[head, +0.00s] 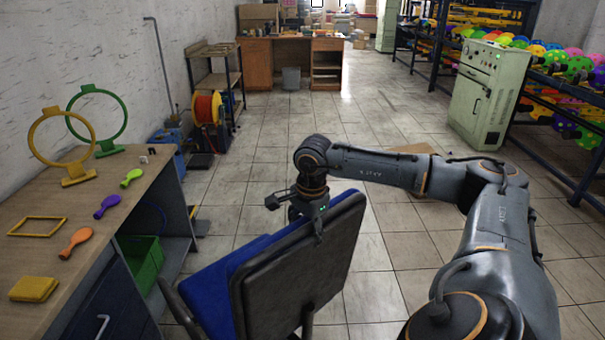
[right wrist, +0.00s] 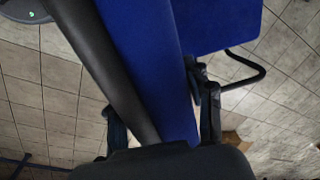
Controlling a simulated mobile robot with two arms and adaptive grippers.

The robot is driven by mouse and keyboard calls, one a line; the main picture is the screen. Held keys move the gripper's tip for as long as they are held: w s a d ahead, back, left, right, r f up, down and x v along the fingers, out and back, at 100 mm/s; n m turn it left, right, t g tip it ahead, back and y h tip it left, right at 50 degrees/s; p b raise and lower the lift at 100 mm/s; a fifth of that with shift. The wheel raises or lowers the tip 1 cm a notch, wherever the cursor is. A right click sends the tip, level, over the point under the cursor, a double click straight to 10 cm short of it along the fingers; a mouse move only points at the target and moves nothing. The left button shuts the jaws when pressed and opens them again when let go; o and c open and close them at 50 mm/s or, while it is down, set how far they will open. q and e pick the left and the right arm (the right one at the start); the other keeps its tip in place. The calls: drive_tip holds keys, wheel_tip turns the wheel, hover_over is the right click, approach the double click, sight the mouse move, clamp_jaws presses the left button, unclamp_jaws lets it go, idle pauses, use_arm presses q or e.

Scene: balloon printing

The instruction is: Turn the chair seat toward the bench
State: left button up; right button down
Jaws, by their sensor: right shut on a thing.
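The chair's blue seat (head: 203,296) shows at the bottom middle of the head view. Its backrest (head: 300,270) is tilted, with its dark rear shell toward the camera and its blue front facing left, to the bench side. My right gripper (head: 308,208) is shut on the backrest's upper edge. In the right wrist view, its fingers (right wrist: 162,115) straddle the blue and black backrest (right wrist: 140,60), and the blue seat (right wrist: 215,22) lies beyond. The bench (head: 95,215) stands at the left, close to the chair. My left gripper is not in view.
A cabinet (head: 483,100) and balloon racks line the right.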

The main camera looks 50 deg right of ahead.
drive_tip(key=shift+d, duration=0.1)
drive_tip(key=c, duration=0.5)
unclamp_jaws()
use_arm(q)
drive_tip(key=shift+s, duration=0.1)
use_arm(e)
drive_tip(key=r, duration=0.4)
drive_tip(key=s+r, duration=0.1)
drive_tip(key=r, duration=0.7)
drive_tip(key=shift+s, duration=0.15)
drive_tip(key=shift+f, duration=0.15)
